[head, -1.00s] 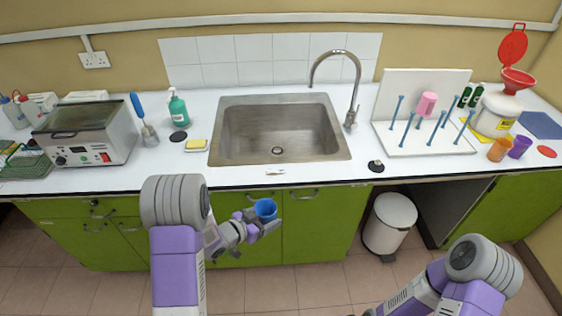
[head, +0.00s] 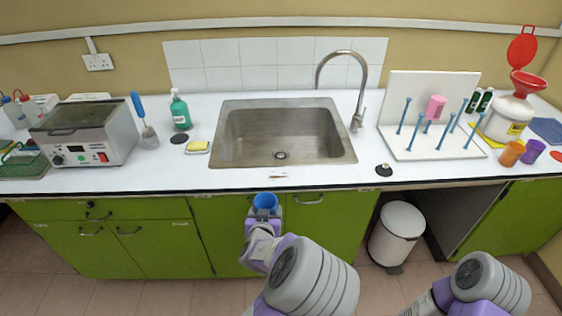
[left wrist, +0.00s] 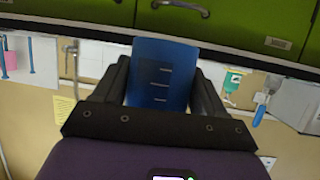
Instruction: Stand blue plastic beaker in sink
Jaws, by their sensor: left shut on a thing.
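The blue plastic beaker (head: 265,201) is upright in my left gripper (head: 264,212), below and in front of the counter's front edge. In the left wrist view the same beaker (left wrist: 162,72) sits between the two dark fingers, which are shut on its sides. The sink (head: 283,135) is a steel basin set in the counter, empty, with a drain in its floor. It lies behind and above the beaker. My right gripper is out of view; only part of my right arm shows at the lower right.
A tap (head: 357,90) arches at the sink's back right. A yellow sponge (head: 197,147) and green soap bottle (head: 180,112) stand left of the sink. A drying rack (head: 440,150) with a pink beaker (head: 436,107) is to the right. A black stopper (head: 384,170) lies near the front edge.

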